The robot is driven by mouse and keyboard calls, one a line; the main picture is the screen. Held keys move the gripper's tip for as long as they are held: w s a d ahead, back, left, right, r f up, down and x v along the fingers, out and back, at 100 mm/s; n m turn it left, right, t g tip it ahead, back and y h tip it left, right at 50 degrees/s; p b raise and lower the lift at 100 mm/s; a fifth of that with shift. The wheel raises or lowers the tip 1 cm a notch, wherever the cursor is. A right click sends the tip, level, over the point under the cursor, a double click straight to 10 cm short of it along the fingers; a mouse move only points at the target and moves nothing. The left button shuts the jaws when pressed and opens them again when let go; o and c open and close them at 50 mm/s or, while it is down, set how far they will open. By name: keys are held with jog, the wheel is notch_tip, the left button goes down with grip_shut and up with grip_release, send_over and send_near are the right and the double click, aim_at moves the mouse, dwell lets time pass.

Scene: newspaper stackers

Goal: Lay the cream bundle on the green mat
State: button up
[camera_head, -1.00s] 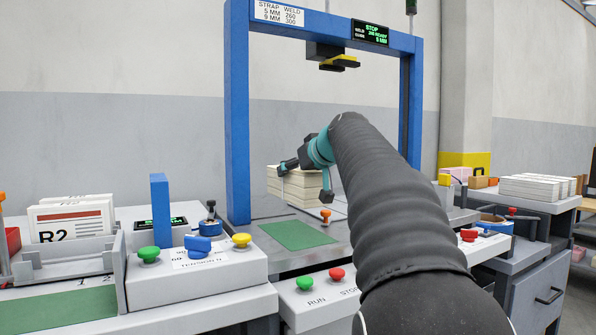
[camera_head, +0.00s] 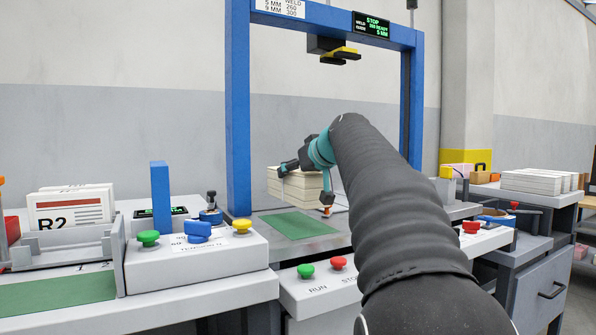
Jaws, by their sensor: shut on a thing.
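The cream bundle (camera_head: 290,187) is a stack of pale sheets under the blue strapping arch, just behind a green mat (camera_head: 297,226) on the grey bench. My gripper (camera_head: 308,182), teal and dark, is shut on the bundle, one finger at its left and one at its right front. My arm hides part of the bundle's right side. I cannot tell whether its underside touches the bench. A second green mat (camera_head: 60,293) lies bare at the lower left. The mat under the arch is also bare.
A blue arch (camera_head: 237,120) frames the bench, with a yellow-and-black head (camera_head: 340,55) overhead. A control box (camera_head: 190,255) with knobs stands left of the nearer bench. A white-and-red R2 stack (camera_head: 70,212) stands left.

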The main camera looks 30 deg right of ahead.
aim_at(318, 185)
jog(key=shift+f+b, duration=2)
jog(key=shift+f, duration=0.35)
jog(key=shift+f, duration=0.55)
jog(key=o, duration=1.9)
jog(key=shift+f, duration=0.1)
jog(key=shift+f, duration=0.15)
jog(key=v, duration=1.2)
jog(key=shift+r, duration=0.2)
